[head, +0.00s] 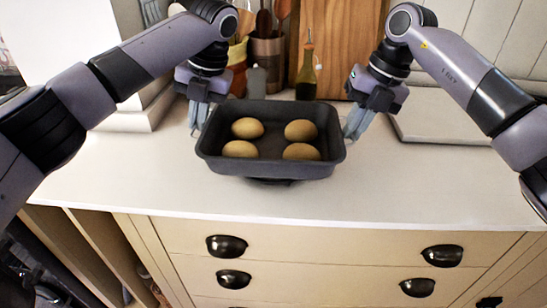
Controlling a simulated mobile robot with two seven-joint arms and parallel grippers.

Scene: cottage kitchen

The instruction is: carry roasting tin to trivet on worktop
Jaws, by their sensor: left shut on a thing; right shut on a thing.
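The dark grey roasting tin (270,167) is over the white worktop (420,185), with several round tan-brown items (247,128) inside. My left gripper (198,125) is shut on the tin's left end. My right gripper (352,128) is shut on its right end. The tin looks level. A dark edge of something, perhaps the trivet (270,181), shows just under the tin's front; the rest of it is hidden. I cannot tell whether the tin touches it.
Behind the tin stand an oil bottle (307,75), a utensil pot (267,60) and a wooden board (340,40). A pale slab (430,128) lies at the right. The worktop's front strip is clear above drawers (330,250).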

